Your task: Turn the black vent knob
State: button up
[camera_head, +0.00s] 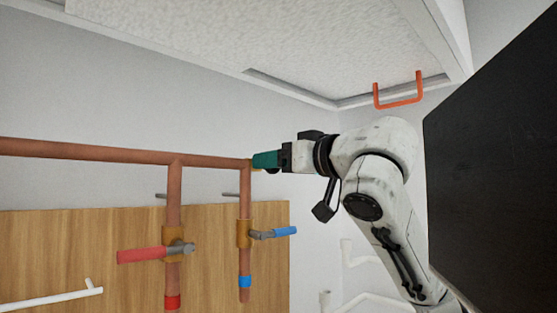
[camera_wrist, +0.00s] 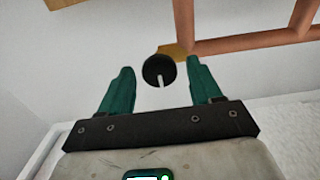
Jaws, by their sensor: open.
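The black vent knob (camera_wrist: 158,72) is round with a white pointer mark and shows in the wrist view, in front of a brass-coloured fitting (camera_wrist: 173,50) on the copper pipe. My gripper (camera_wrist: 164,78) has two green fingers, spread apart, one on each side of the knob with gaps between. In the head view my gripper (camera_head: 262,160) is at the right end of the horizontal copper pipe (camera_head: 90,152). There the fingers hide the knob. I cannot tell the exact depth between fingertips and knob.
Two vertical pipes carry a red-handled valve (camera_head: 140,255) and a blue-handled valve (camera_head: 278,232), in front of a wooden board (camera_head: 60,240). An orange handle (camera_head: 400,102) hangs from the ceiling panel. A dark panel (camera_head: 500,160) fills the right side. White pipes (camera_head: 350,255) run low on the wall.

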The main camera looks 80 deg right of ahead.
jog(key=c, duration=1)
